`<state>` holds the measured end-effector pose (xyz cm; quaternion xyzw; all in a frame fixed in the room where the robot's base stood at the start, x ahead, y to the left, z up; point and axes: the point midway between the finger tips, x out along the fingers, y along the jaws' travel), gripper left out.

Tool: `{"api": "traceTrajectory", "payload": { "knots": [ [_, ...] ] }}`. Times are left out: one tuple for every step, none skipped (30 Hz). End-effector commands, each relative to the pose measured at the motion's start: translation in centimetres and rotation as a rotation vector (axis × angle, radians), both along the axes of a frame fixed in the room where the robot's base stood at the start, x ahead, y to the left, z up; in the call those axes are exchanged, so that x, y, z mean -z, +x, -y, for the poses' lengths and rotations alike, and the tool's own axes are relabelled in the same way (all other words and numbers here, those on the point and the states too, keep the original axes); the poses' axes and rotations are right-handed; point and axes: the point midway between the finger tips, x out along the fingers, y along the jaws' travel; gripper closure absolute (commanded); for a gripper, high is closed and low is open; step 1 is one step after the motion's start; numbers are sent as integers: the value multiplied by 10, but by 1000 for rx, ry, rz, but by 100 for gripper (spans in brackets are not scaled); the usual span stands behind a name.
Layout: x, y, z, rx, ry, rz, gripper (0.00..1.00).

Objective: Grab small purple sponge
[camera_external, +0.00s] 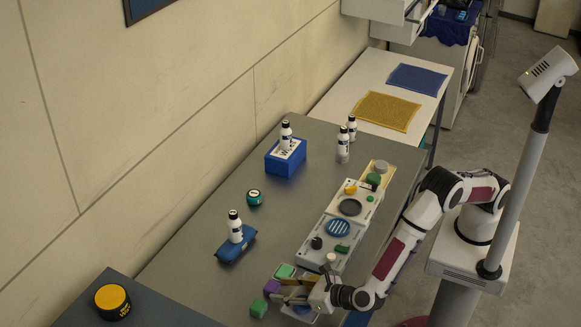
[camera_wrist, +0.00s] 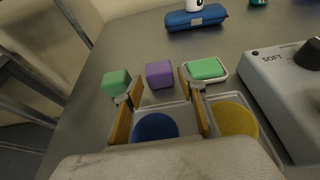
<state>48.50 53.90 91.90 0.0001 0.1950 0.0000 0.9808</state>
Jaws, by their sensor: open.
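The small purple sponge (camera_wrist: 160,75) is a block on the grey table, just beyond my fingertips and between them in the wrist view. It also shows in the external view (camera_external: 271,287), partly beside my gripper. My gripper (camera_wrist: 163,97) is open, its two tan fingers apart with nothing between them. In the external view my gripper (camera_external: 290,291) is low over the front end of the table. A green block (camera_wrist: 116,81) stands left of the purple sponge, near the left finger. Another green block (camera_wrist: 207,68) lies in a small white tray to the right.
A blue round pad (camera_wrist: 155,126) and a yellow round pad (camera_wrist: 235,119) lie in trays below my gripper. A grey box marked SOFT (camera_wrist: 280,88) stands at right. A blue case (camera_wrist: 196,17) lies farther back.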

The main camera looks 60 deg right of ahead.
Motion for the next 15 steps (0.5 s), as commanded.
{"api": "traceTrajectory", "payload": {
  "knots": [
    [4,6,0,2,-1,0,60],
    [5,9,0,2,-1,0,60],
    [6,13,0,2,-1,0,60],
    [7,16,0,2,-1,0,60],
    [8,18,0,2,-1,0,60],
    [9,21,0,2,-1,0,60],
    [10,23,0,2,-1,0,60],
    [11,24,0,1,-1,0,60],
    [11,25,0,1,-1,0,60],
    [11,25,-1,0,-1,0,60],
    [11,26,-1,0,-1,0,60],
    [12,26,-1,0,-1,0,60],
    [11,26,-1,0,-1,0,60],
    [11,26,-1,0,-1,0,60],
    [11,26,-1,0,-1,0,60]
  ]
}}
